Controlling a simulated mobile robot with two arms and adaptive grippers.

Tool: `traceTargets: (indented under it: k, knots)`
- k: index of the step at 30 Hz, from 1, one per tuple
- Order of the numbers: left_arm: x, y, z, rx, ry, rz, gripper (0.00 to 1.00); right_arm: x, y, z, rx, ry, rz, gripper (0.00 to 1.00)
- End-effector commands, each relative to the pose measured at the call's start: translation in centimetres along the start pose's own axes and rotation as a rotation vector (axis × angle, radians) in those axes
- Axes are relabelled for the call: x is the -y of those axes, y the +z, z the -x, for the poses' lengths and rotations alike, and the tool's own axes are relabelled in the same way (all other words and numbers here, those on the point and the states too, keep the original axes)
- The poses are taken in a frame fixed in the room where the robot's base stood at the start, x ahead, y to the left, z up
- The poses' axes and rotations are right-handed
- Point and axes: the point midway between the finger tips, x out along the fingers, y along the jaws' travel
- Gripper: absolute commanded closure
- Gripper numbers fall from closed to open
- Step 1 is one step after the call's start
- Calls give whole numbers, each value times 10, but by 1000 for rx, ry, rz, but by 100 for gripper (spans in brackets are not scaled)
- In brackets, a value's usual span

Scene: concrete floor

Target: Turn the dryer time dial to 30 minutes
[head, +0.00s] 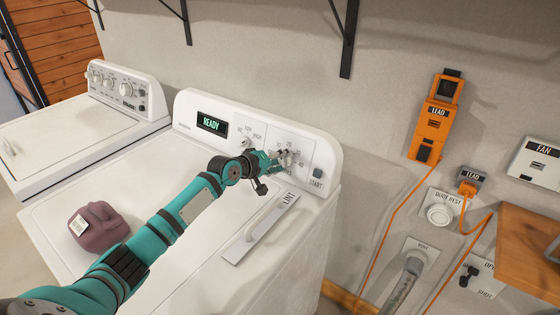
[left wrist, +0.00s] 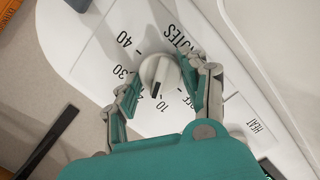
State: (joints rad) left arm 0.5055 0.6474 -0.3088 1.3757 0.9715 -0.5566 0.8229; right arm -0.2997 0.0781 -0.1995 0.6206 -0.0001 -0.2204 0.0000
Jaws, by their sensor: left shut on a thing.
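The dryer (head: 150,200) has a control panel along its back, with a lit READY display (head: 212,124). The time dial (left wrist: 160,72) is a round grey-white knob with a black pointer mark, ringed by minute numbers. My left gripper (head: 281,159) is shut on the dial, one finger on each side, as the left wrist view (left wrist: 158,86) shows. In the head view it mostly hides the dial. My right gripper is not in view.
A START button (head: 317,173) is right of the dial, a heat knob (head: 247,143) left of it. A lint cover with handle (head: 262,222) lies in front. A washer (head: 125,90) stands left. Orange cords hang on the wall.

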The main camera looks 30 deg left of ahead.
Motion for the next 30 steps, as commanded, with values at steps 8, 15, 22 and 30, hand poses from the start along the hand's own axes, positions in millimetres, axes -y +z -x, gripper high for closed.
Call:
traceTargets:
  k: [8, 15, 22, 30]
  knots:
    - [0, 1, 0, 3, -39, -262, 88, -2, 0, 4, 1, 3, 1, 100]
    - [0, 1, 0, 4, -70, -488, 88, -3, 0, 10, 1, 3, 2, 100]
    - [-1, 1, 0, 5, -99, -704, 88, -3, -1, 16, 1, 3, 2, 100]
    - [-1, 2, 0, 5, -131, -943, 88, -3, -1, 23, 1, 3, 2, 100]
